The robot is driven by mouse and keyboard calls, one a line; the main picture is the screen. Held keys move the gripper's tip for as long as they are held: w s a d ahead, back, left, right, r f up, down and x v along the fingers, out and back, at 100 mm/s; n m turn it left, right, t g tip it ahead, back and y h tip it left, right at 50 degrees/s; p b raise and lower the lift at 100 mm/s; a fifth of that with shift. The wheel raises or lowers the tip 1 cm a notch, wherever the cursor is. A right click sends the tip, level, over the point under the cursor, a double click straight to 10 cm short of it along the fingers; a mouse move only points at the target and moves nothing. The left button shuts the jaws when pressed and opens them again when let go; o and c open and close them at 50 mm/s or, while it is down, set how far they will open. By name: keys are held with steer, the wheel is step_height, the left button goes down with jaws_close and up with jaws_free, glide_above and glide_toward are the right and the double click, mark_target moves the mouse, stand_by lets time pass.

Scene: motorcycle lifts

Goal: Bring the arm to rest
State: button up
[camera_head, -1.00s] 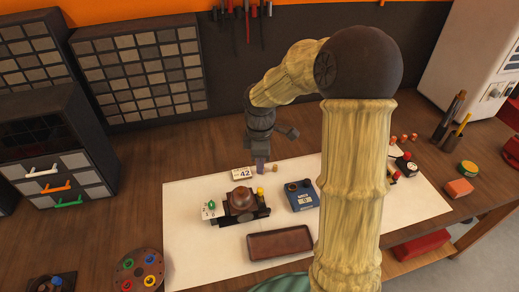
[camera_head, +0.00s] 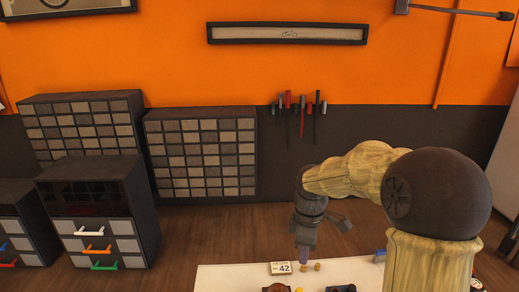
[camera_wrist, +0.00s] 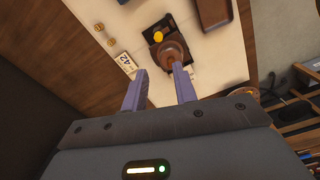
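My gripper (camera_head: 304,256) hangs pointing down over the back edge of the white mat (camera_head: 230,278), near the card marked 42 (camera_head: 281,268). In the wrist view its two purple fingers (camera_wrist: 160,70) stand apart with nothing between them, so it is open and empty. The arm is bent, with its forearm reaching left from the dark elbow. Beyond the fingers, the wrist view shows a brown round part (camera_wrist: 168,52) on a black holder (camera_wrist: 150,30), and the card (camera_wrist: 125,63) beside it.
Small brass pieces (camera_head: 312,267) lie beside the card. A drawer cabinet (camera_head: 98,215) stands at the left, with parts bins (camera_head: 201,152) against the back wall. Tools (camera_head: 302,105) hang on the wall. A brown tray (camera_wrist: 214,12) lies on the mat.

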steer(key=s+f+m+t, duration=0.1)
steer(key=s+f+m, duration=0.1)
steer(key=s+m, duration=0.5)
steer(key=s+f+m+t, duration=0.1)
steer(key=s+f+m, duration=0.1)
steer(key=s+m, duration=0.5)
steer(key=shift+s+d+f, duration=0.15)
steer(key=shift+d+f, duration=0.1)
